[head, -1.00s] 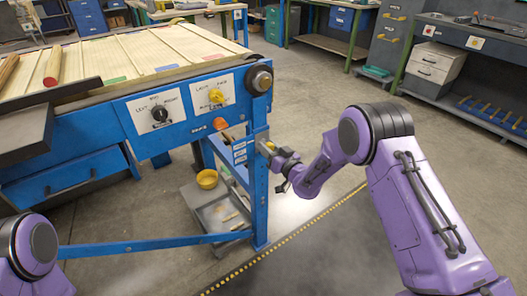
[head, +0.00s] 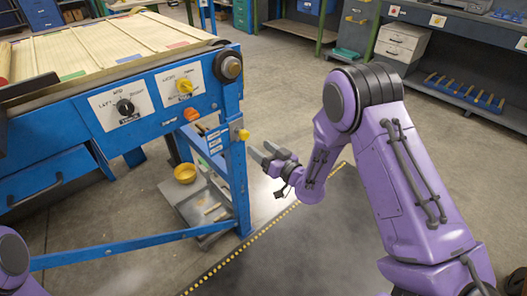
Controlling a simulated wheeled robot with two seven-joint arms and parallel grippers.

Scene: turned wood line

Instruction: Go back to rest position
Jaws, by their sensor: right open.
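My right gripper (head: 262,153) is at the end of the purple arm, in the middle of the head view. Its two grey fingers are apart with nothing between them. It hangs in free air just right of the blue machine's front leg (head: 238,185), near a yellow knob (head: 243,135) on that leg. My left gripper is out of view; only a purple joint of the left arm shows at the lower left edge.
The blue machine (head: 60,130) with a slatted top fills the left side. Its panels carry a black dial (head: 125,107), a yellow dial (head: 184,87) and an orange button (head: 191,114).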

